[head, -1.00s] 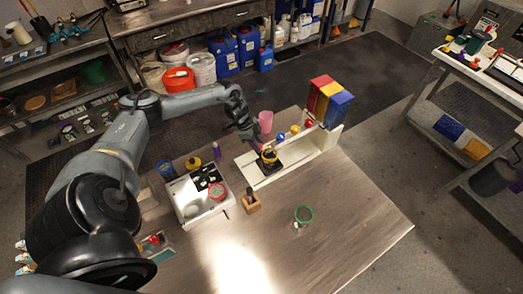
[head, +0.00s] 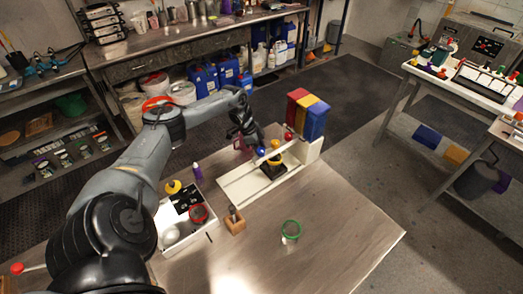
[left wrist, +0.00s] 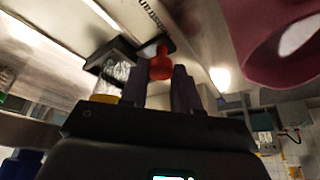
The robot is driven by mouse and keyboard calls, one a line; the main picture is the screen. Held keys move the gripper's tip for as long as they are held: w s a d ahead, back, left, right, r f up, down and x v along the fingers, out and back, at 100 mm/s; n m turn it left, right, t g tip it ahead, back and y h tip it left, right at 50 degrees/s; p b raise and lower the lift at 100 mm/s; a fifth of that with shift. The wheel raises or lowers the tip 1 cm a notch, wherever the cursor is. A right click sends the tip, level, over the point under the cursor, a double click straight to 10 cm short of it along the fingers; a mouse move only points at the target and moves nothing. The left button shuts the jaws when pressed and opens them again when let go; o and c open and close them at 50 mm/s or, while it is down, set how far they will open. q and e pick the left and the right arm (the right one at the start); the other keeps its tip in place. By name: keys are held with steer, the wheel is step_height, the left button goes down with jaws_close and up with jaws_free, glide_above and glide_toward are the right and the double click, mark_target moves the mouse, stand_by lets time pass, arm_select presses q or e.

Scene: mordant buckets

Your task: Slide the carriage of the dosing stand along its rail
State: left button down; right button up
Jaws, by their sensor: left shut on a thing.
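The dosing stand is a white base with a rail (head: 240,187) and red, yellow and blue blocks (head: 306,115) at its right end. Its black carriage (head: 272,169), with a yellow-topped part, sits on the rail roughly under the yellow knob (head: 275,144). Blue (head: 261,151) and red knobs flank that knob. My left gripper (head: 257,140) is at the far side of the stand, behind the carriage. In the left wrist view its fingers (left wrist: 160,88) close around a red knob (left wrist: 161,64) beside the dark carriage (left wrist: 110,62). The exact contact is partly hidden. My right gripper is out of view.
A pink cup (left wrist: 270,45) stands close to my left gripper. On the steel table are a white tray (head: 168,239), a wooden block (head: 235,225), a green-rimmed dish (head: 291,229) and a purple bottle (head: 197,172). The right front tabletop is clear.

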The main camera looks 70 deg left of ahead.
arm_select(q)
steer(key=c, duration=0.8)
jaws_free()
steer(key=shift+r, duration=0.15)
steer(key=v, duration=1)
steer(key=shift+s+a+r, duration=0.1)
steer(key=shift+a+r, duration=0.05)
steer(key=shift+r, duration=0.1)
